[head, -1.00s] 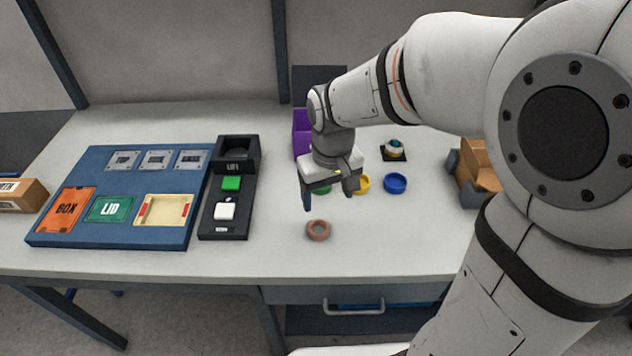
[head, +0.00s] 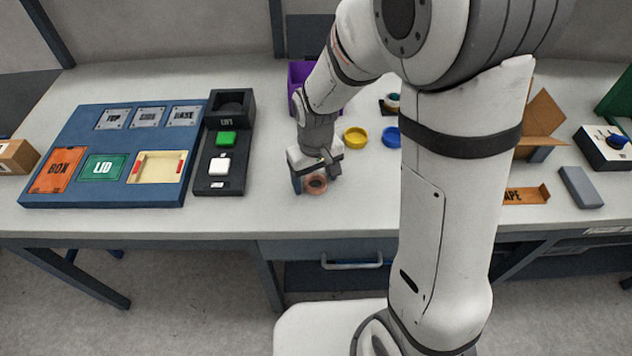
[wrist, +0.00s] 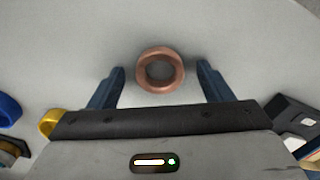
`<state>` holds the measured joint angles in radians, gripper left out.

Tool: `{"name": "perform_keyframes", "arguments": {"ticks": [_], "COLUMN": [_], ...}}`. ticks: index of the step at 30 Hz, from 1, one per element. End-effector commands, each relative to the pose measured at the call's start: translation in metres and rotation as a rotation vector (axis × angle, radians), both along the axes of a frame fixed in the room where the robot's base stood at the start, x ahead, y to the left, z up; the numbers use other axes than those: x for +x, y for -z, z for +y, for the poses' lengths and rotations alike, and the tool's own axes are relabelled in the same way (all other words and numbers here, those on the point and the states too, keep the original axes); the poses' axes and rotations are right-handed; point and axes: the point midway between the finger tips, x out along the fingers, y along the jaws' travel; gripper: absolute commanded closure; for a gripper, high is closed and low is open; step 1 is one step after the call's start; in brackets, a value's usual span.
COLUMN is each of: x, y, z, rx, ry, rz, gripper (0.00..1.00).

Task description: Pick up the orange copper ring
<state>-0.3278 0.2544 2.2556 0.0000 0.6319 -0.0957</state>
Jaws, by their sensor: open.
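The orange copper ring (head: 316,187) lies flat on the light table, close to the table's front side. In the wrist view the ring (wrist: 160,55) shows whole, centred between the two fingers and a little beyond their tips. My gripper (head: 315,180) is low over the table at the ring, its fingers pointing down and partly hiding the ring in the head view. In the wrist view my gripper (wrist: 161,78) is open, with a gap on both sides of the ring. Nothing is held.
A yellow ring (head: 355,138) and a blue ring (head: 391,137) lie behind to the right. A purple bin (head: 299,75) stands behind my arm. To the left are a black button panel (head: 207,185) and a blue board (head: 105,199). Table right of the ring is clear.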

Motion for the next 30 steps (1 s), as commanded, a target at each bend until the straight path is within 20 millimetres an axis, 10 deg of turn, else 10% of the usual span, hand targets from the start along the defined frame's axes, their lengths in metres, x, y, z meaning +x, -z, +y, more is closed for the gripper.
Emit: {"name": "perform_keyframes", "arguments": {"ticks": [23,30], "x": [0.0004,0.0007], "y": [-0.0007,-0.002], "z": [-0.0012,-0.0013], "rx": [0.0,0.0], "ry": [0.003,0.003], "rz": [0.0,-0.001], "gripper": [0.8,0.81]}}
